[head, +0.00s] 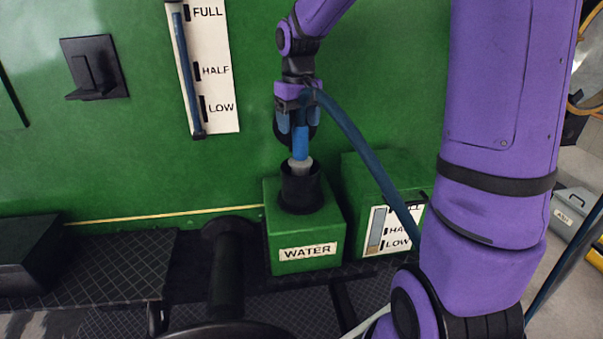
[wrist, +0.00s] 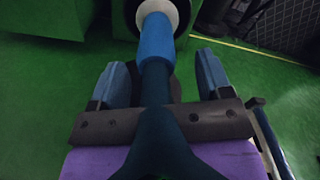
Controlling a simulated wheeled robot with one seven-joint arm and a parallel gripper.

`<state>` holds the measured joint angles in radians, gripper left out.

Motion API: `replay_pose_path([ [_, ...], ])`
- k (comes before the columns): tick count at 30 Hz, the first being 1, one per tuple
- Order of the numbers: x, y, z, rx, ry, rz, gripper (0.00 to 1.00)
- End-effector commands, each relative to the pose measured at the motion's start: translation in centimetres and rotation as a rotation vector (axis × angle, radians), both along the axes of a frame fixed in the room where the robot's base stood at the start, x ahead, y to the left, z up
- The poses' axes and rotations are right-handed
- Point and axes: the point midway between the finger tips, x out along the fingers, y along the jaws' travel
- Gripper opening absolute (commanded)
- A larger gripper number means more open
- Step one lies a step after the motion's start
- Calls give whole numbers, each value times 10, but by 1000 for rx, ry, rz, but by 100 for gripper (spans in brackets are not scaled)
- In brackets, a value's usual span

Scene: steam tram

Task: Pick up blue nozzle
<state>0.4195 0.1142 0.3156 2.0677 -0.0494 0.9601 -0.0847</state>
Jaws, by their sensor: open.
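The blue nozzle (head: 300,145) stands upright with its grey tip in the black funnel (head: 301,190) on top of the green box marked WATER (head: 284,232). In the wrist view the nozzle (wrist: 156,42) shows as a bright blue sleeve on a dark hose. My gripper (head: 298,124) is above the funnel at the nozzle's upper part. In the wrist view my gripper (wrist: 160,76) is open, with one blue finger on each side of the nozzle and hose and visible gaps between. The palm and hose hide part of the nozzle's top.
The blue hose (head: 358,145) curves from the nozzle down to the right, past a second green box (head: 388,178) with a level gauge. A green wall with a large gauge (head: 208,70) stands behind. A black tread-plate step (head: 90,262) lies at lower left.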

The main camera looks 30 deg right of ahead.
Motion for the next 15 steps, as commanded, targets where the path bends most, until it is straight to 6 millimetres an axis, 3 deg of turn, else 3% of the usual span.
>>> replay_pose_path([
  [9, -5, -4, -41, 1, 4, 1, 72],
  [15, -5, -4, -50, -1, 0, 0, 72],
])
